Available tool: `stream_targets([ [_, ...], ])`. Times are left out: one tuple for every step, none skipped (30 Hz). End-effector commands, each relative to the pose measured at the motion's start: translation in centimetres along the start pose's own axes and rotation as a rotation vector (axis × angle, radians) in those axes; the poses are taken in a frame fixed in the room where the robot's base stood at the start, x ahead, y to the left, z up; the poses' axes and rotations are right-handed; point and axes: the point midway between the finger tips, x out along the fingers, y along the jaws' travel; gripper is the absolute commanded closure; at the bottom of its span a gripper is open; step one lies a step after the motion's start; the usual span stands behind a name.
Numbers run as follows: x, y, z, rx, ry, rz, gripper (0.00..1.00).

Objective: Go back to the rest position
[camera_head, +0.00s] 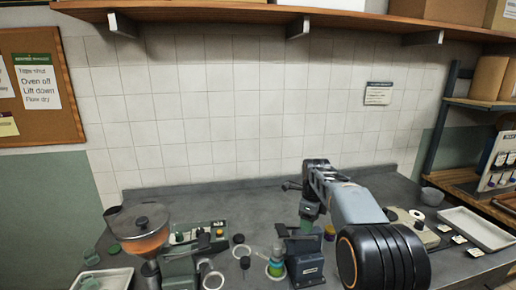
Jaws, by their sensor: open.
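My arm reaches in from the lower right over the grey worktop (225,200). My gripper (306,217) points down beyond the arm, near the top of a dark grey bench device (304,262). Its fingers are small and partly hidden, and I see nothing held in them. A green piece shows at the gripper's lower end; I cannot tell whether it touches it. A jar with coloured bands (276,264) stands just left of the device. A small purple and yellow jar (330,233) stands to its right, close to my arm.
A hopper machine (140,230) with an orange-filled bowl stands at the left. A pale tray (475,228) lies at the right, near a rack (455,120). A wooden shelf (220,10) runs overhead. The worktop's back strip is mostly clear.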

Motion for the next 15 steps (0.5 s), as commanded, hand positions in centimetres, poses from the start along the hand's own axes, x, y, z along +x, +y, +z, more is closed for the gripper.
stream_targets([
  [0.6, 0.3, -0.1, -0.088, 0.002, 0.004, 0.41],
  [0.9, 0.6, -0.3, -0.151, 0.003, 0.007, 0.41],
  [1.3, 0.9, -0.5, -0.24, 0.003, 0.007, 0.41],
  [1.7, 1.3, -0.7, -0.318, 0.003, 0.008, 0.41],
  [2.0, 1.7, -0.9, -0.401, 0.002, 0.007, 0.41],
  [2.5, 2.4, -1.3, -0.52, 0.001, 0.006, 0.41],
  [2.8, 2.9, -1.6, -0.613, 0.0, 0.002, 0.41],
  [3.1, 3.5, -2.0, -0.708, -0.001, -0.001, 0.41],
  [3.5, 4.4, -2.5, -0.834, -0.001, -0.008, 0.41],
  [3.7, 5.1, -3.0, -0.929, -0.002, -0.014, 0.41],
  [4.0, 5.9, -3.4, -1.023, -0.001, -0.021, 0.41],
  [4.4, 7.0, -4.1, -1.149, 0.0, -0.032, 0.41],
  [4.6, 7.8, -4.6, -1.243, 0.003, -0.043, 0.41],
  [5.0, 8.8, -5.2, -1.338, 0.006, -0.051, 0.41],
  [5.4, 10.1, -5.9, -1.463, 0.012, -0.067, 0.41],
])
